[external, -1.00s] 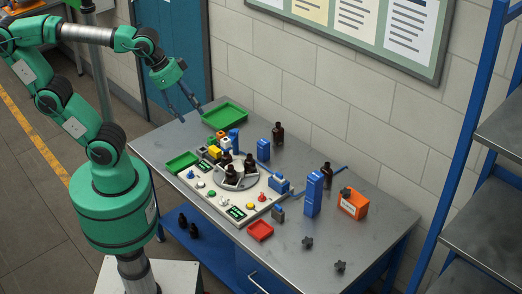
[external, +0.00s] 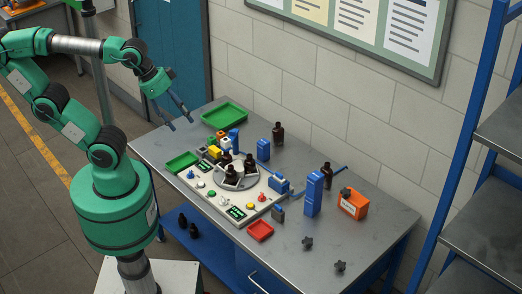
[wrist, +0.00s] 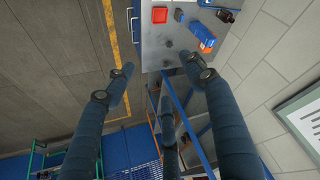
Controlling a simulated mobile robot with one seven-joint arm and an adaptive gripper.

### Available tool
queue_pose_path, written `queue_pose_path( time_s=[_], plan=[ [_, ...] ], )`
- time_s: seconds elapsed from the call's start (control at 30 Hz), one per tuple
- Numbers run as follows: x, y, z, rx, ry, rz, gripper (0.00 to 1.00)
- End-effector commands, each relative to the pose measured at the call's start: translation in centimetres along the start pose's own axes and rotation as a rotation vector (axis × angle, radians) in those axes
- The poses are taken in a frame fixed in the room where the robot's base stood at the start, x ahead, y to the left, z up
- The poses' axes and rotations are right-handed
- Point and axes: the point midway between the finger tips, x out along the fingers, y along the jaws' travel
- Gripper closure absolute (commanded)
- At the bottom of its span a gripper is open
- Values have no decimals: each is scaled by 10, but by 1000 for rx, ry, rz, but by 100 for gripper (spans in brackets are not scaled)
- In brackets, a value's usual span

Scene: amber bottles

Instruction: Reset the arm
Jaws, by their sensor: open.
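My gripper (external: 180,122) is in the air at the table's far left corner in the external view. In the wrist view the blue-grey fingers of my gripper (wrist: 158,68) are wide apart and empty. The metal table (external: 345,243) holds amber bottles. One bottle (external: 278,134) stands near the back, another (external: 326,174) stands further right, and several are grouped on the round plate of the panel (external: 207,195).
A green tray (external: 226,115) lies near my gripper, with a second green tray (external: 182,162) beside the panel. A red tray (external: 260,230), a tall blue block (external: 313,194) and an orange box (external: 352,203) stand further right. A blue shelf rack (external: 462,150) is at right.

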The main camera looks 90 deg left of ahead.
Motion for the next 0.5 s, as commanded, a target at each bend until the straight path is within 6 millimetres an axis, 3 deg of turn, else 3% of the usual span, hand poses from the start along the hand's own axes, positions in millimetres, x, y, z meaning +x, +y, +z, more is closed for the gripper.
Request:
queue_pose_path(
  time_s=[0.5],
  plan=[
    [79, 0, 42, 0, 0, 0, 45]
  ],
)
